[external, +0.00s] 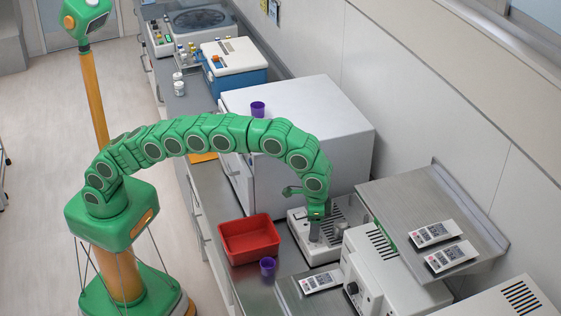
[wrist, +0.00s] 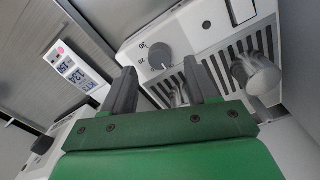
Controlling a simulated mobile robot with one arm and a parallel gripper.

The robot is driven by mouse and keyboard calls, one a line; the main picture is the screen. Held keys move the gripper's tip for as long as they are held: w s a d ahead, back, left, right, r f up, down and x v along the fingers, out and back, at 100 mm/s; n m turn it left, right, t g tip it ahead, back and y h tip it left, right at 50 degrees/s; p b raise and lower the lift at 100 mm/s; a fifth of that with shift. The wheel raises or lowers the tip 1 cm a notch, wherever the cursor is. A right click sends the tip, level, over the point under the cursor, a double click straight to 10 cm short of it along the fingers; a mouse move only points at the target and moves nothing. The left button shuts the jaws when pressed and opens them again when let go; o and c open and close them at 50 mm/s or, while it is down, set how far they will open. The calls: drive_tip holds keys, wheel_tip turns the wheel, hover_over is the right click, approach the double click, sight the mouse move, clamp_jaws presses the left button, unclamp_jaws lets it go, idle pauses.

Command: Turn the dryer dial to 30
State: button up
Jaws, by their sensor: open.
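The dryer is a white unit (external: 298,225) with a slotted top and light grey cylinders, on the steel bench. In the wrist view its dark grey round dial (wrist: 160,56) sits on a white panel, with printed numbers around its left side, one reading 30. The dial's setting is too small to read surely. My gripper (wrist: 162,82) is open and empty, its two dark fingers apart. The dial shows beyond the gap between the fingertips; I cannot tell the distance. In the external view my gripper (external: 317,214) points down over the dryer, and the dial is hidden.
A red tray (external: 250,258) and a purple cup (external: 267,267) stand left of the dryer. A white machine (external: 385,270) with another knob (external: 352,288) is close on the right. A label display (external: 321,281) lies in front. A large white box (external: 300,135) stands behind.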

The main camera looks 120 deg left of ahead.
drive_tip(key=shift+f, duration=1.7)
drive_tip(key=shift+c, duration=0.3)
drive_tip(key=c, duration=1)
